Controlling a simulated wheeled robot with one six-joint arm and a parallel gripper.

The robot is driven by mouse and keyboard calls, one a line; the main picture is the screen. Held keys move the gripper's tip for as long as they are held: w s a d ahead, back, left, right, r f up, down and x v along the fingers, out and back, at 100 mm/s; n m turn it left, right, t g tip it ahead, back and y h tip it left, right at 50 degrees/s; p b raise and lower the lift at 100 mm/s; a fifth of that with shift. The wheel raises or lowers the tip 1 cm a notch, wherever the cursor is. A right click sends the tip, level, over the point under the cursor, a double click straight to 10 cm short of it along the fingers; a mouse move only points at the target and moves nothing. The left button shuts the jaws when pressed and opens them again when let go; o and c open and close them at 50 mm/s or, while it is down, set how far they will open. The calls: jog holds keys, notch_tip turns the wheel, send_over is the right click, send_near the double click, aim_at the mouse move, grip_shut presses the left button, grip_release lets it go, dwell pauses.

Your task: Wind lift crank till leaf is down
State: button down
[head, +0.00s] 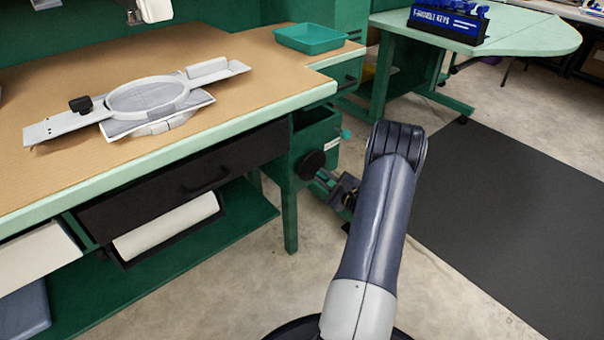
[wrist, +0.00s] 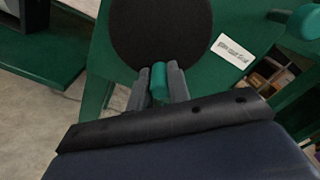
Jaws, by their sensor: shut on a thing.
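The crank is a black disc (head: 311,165) on the side of a green box at the bench's right end. It also fills the top middle of the wrist view (wrist: 160,30). A green crank handle (wrist: 159,80) stands out from the disc. My gripper (wrist: 159,88) is shut on this handle, one finger on each side. In the head view my gripper (head: 326,178) sits just right of the disc, and the handle is hidden. A light green tabletop (head: 530,38) with a rounded end looks level at the back right; I cannot tell whether this is the leaf.
A teal knob (head: 346,134) sticks out near the crank, beside a white label (wrist: 232,50). The workbench (head: 240,52) carries an embroidery hoop (head: 147,95) and a teal tray (head: 306,38). A blue key rack (head: 449,20) stands on the far table. A dark mat (head: 510,200) lies clear on the floor.

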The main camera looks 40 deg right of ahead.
aim_at(321, 155)
jog(key=shift+w+d+r+p, duration=0.15)
jog(key=shift+d+r, duration=0.25)
jog(key=shift+r, duration=0.25)
jog(key=shift+s+d+r+p, duration=0.15)
jog(key=shift+d+r, duration=0.2)
jog(key=shift+r, duration=0.25)
jog(key=shift+w+d+r+p, duration=0.15)
jog(key=shift+d+r, duration=0.25)
jog(key=shift+r, duration=0.25)
jog(key=r, duration=0.1)
jog(key=a+r+p, duration=0.1)
jog(key=r, duration=0.1)
jog(key=shift+a+r+p, duration=0.3)
jog(key=shift+a+p, duration=0.05)
jog(key=shift+a, duration=0.05)
jog(key=c, duration=1.3)
grip_release()
jog(key=shift+f, duration=0.1)
jog(key=shift+f, duration=0.1)
jog(key=shift+d+f+b, duration=0.2)
jog(key=shift+f+b, duration=0.1)
jog(key=shift+b, duration=0.3)
jog(key=shift+d, duration=0.1)
